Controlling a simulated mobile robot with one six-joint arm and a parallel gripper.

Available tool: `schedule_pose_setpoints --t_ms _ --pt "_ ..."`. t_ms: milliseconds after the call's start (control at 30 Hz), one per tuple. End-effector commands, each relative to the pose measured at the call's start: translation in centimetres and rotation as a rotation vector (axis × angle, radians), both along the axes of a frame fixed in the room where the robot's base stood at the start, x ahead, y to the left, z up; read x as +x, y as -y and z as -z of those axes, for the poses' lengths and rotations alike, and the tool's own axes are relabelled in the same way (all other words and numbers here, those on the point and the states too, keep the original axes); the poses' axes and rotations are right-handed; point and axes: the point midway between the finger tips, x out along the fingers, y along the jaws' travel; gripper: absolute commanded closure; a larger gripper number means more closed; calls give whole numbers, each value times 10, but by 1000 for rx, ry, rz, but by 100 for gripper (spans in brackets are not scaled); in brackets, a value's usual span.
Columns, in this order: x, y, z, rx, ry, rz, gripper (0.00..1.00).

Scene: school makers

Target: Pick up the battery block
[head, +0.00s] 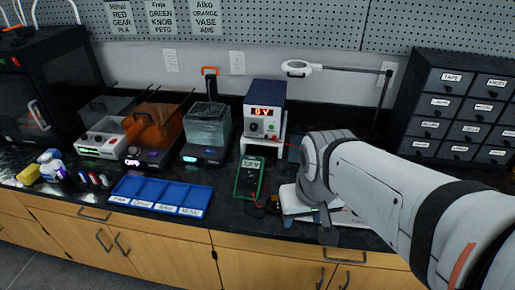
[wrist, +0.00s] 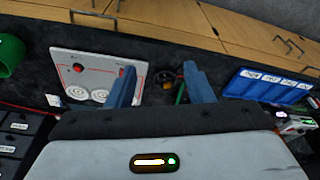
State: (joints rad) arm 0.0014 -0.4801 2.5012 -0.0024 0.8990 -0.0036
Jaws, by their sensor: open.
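No battery block can be made out for certain. A small dark object with red and yellowish parts (head: 273,204) lies on the black counter beside the green multimeter (head: 249,178); it may be the block. In the wrist view a dark item with the same colours (wrist: 171,82) shows between my fingers, partly hidden by the right one. My gripper (head: 328,236) is over the counter's front edge, right of that object. In the wrist view my gripper (wrist: 160,84) has its two blue-grey fingers apart, with nothing held.
A white board with a red knob and round coils (wrist: 95,77) lies by the left finger. A blue labelled tray (head: 160,194) is further left. A power supply (head: 264,112), a magnifier lamp (head: 297,68) and a drawer cabinet (head: 455,105) stand behind. Wooden drawers are below the counter.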

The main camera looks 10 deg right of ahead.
Motion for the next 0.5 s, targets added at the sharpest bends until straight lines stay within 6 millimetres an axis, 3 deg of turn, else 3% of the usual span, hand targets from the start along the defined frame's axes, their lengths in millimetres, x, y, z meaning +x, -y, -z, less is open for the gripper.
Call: schedule_pose_setpoints --t_ms 67,167,267,500 --pt "0 0 0 0 0 0 53" --pt "3 0 3 1 1 -1 45" --pt "20 0 16 2 15 -5 36" --pt "106 0 72 9 95 -23 36"
